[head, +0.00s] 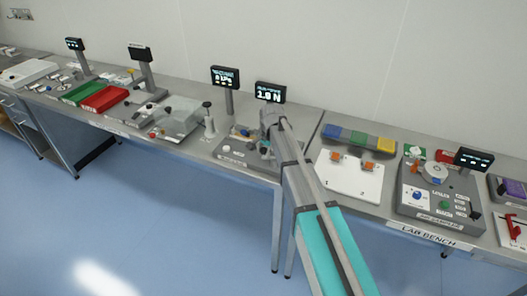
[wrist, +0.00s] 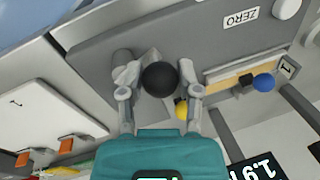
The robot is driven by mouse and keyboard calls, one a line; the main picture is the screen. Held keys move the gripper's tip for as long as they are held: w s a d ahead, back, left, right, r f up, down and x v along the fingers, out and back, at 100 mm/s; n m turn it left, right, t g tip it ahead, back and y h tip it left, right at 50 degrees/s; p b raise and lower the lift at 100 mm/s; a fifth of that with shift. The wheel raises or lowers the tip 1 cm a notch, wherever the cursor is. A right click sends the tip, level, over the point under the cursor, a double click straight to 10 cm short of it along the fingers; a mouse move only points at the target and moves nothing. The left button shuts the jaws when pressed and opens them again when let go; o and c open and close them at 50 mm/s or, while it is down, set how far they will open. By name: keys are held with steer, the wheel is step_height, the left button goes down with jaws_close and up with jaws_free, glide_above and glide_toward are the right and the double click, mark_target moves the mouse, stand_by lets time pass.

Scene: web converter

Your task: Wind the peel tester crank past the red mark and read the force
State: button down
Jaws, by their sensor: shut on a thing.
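My gripper (wrist: 157,88) is shut on the round black crank knob (wrist: 160,77) of the peel tester; one finger lies on each side of it in the wrist view. The grey tester base (wrist: 120,35) lies behind, with a ZERO label (wrist: 240,17) and a white button (wrist: 287,8). The force display (wrist: 262,169) appears upside down and seems to read 1.9 N. It also shows in the head view (head: 270,92), where the digits are small. I cannot make out the red mark.
A white board (head: 345,178) with two orange blocks lies right of the tester on the bench. Farther right stands a grey device (head: 440,205). Another display (head: 225,76) stands close left of the force display. Blue floor (head: 150,215) in front is clear.

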steer(key=shift+s+n, duration=0.15)
steer(key=shift+n, duration=0.15)
steer(key=n, duration=0.1)
steer(key=s+n, duration=0.1)
steer(key=n, duration=0.1)
steer(key=shift+s+d+g, duration=0.1)
steer(key=shift+d+g, duration=0.05)
steer(key=shift+g, duration=0.15)
steer(key=shift+s+d+n+g, duration=0.3)
steer(key=shift+s+d+n, duration=0.1)
steer(key=shift+n, duration=1.25)
steer(key=shift+s+d+n+g, duration=0.3)
steer(key=shift+s+d+n, duration=0.15)
steer(key=shift+n, duration=1.25)
steer(key=shift+s+d+n+g, duration=0.3)
steer(key=shift+s+d+n, duration=0.1)
steer(key=shift+n, duration=1.25)
steer(key=shift+c, duration=1.5)
jaws_free()
